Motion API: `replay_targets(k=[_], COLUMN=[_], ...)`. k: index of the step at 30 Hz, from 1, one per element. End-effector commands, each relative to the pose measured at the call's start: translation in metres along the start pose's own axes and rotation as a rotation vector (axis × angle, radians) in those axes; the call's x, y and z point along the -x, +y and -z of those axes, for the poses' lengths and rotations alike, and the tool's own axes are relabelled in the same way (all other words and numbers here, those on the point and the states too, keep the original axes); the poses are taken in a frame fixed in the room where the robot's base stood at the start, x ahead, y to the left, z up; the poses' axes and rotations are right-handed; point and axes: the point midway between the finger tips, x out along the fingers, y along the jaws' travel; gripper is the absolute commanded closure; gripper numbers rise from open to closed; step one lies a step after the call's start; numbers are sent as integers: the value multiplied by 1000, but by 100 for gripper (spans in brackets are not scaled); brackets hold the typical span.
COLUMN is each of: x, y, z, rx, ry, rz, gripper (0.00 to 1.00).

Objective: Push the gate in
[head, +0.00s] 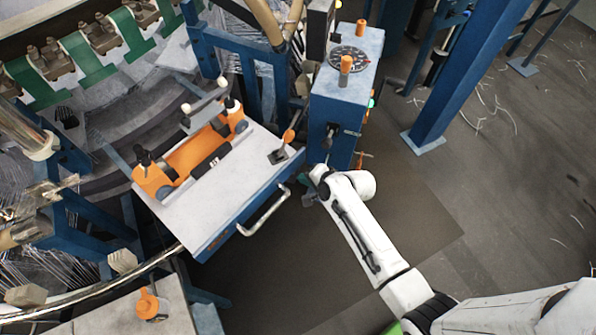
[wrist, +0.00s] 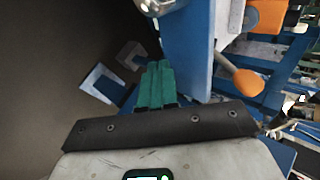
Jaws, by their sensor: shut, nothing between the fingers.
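The gate appears to be the grey-topped panel (head: 190,205) with a blue front edge and a bright bar handle (head: 264,212) on its front. Its blue side (wrist: 188,50) shows in the wrist view, with part of the handle (wrist: 158,5) at the top. My gripper (head: 304,181) is at the panel's right front corner, just right of the handle, partly hidden by my wrist. In the wrist view, the green fingers (wrist: 155,85) are shut together and empty, close beside the blue side. I cannot tell whether they touch it.
An orange-knobbed lever (head: 286,140) and an orange roller unit (head: 190,155) sit on the panel. A blue control cabinet (head: 345,95) stands just right of it. A blue post (head: 470,70) rises farther right. The dark floor (head: 400,205) in front is clear.

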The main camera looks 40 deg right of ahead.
Motion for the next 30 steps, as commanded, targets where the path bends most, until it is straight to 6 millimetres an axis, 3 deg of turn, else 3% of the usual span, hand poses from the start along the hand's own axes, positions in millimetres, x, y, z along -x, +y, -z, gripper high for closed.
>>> replay_targets(k=[4,23,30], x=[-13,-23,-42], y=[-17,-24,-40], z=[0,0,-1], rx=[2,2,4], ry=[0,0,-1], rz=[4,2,5], gripper=[100,100,100])
